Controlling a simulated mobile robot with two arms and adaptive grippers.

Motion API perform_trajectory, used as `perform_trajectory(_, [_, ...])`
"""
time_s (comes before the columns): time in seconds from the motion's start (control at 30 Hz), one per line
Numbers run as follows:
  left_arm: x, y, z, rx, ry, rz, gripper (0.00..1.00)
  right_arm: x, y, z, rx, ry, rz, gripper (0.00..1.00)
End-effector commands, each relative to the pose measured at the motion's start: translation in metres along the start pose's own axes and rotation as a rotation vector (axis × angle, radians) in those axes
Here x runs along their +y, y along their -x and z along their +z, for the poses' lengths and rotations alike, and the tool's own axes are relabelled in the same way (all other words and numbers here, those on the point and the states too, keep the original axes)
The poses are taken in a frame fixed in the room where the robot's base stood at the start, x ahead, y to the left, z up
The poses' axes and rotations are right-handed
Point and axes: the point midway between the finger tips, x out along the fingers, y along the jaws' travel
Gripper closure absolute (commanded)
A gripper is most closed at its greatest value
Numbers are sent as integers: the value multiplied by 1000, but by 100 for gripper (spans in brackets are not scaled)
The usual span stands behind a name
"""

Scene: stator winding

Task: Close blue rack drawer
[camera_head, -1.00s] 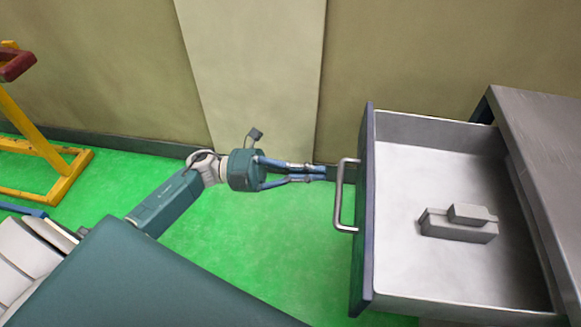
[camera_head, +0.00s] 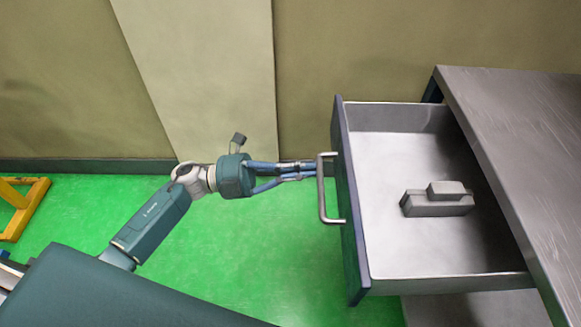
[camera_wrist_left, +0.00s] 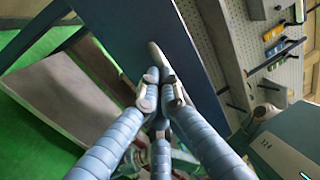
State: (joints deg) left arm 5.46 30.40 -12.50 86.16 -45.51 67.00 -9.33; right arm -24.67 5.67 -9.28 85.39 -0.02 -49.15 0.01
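The rack drawer (camera_head: 440,270) with its dark blue front (camera_head: 352,220) stands pulled open in the head view. Its grey handle (camera_head: 323,205) faces left toward my left arm. My left gripper (camera_head: 308,170) is at the upper part of the handle, its blue fingers drawn together and pointing right at the drawer front. In the left wrist view the fingertips (camera_wrist_left: 159,84) are close together beside a grey handle piece (camera_wrist_left: 155,53) on the dark blue front. I cannot tell whether they touch it. My right gripper is out of view.
A grey block-shaped part (camera_head: 436,203) lies in the drawer. The grey rack top (camera_head: 510,130) is at the right. A yellow frame (camera_head: 22,207) stands at the far left. Green floor (camera_head: 240,250) is clear left of the drawer. A wall (camera_head: 330,60) is behind.

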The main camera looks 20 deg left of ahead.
Motion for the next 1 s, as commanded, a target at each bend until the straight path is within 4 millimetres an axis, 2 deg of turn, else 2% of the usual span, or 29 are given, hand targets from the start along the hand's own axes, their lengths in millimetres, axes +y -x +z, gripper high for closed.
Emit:
perform_trajectory(0.33, [16,-93,0,3,-1,-5,100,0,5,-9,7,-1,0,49])
perform_trajectory(0.6, [31,-165,1,3,-1,-4,100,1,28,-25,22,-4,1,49])
perform_trajectory(0.8, [40,-208,1,3,-2,-2,100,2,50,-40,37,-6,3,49])
perform_trajectory(1.0, [46,-238,2,1,0,-1,100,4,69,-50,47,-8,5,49])
